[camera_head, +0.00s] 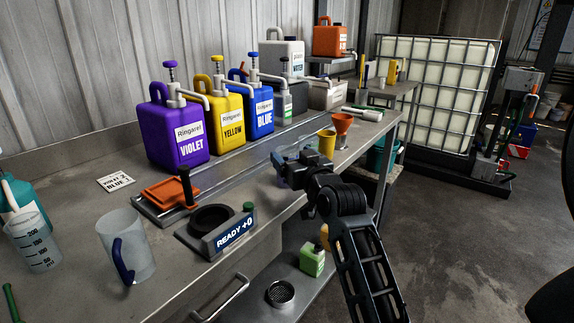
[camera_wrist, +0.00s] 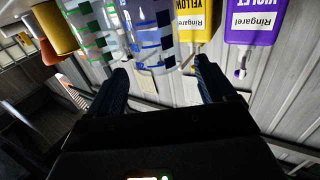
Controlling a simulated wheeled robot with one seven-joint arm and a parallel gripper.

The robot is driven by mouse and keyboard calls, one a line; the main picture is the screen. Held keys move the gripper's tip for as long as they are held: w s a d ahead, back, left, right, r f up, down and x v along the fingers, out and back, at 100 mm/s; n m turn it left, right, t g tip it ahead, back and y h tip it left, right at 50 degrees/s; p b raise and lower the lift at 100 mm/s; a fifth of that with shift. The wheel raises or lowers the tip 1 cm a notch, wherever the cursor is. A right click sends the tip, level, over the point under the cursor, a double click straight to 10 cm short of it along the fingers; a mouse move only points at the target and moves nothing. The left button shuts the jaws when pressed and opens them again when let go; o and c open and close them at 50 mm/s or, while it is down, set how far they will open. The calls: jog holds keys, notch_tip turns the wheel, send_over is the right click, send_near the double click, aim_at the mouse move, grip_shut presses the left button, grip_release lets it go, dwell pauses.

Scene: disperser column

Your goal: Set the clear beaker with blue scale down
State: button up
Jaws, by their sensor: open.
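The clear beaker with the blue scale (camera_wrist: 152,38) is at the top middle of the wrist view, between the fingertips of my open gripper (camera_wrist: 160,75). I see no clear contact with either finger. In the head view my gripper (camera_head: 296,162) is over the bench beside the rail, and bluish clear plastic shows around its fingers. The wrist hides much of the beaker there. Its base is cut off in the wrist view, so I cannot tell how it meets the bench.
A green-scaled beaker (camera_wrist: 97,28) stands close beside it. A yellow cup (camera_head: 326,143) and orange funnel (camera_head: 342,123) are nearby. Violet (camera_head: 180,135), yellow (camera_head: 228,118) and blue (camera_head: 259,108) canisters line the back. A READY stand (camera_head: 235,230) and a blue-handled jug (camera_head: 140,245) are left.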

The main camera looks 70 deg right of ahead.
aim_at(285, 148)
jog(key=p+x, duration=0.1)
jog(key=x, duration=0.4)
jog(key=shift+w+d+f, duration=0.1)
jog(key=shift+w+d, duration=0.15)
jog(key=shift+c, duration=0.3)
jog(key=c, duration=1.4)
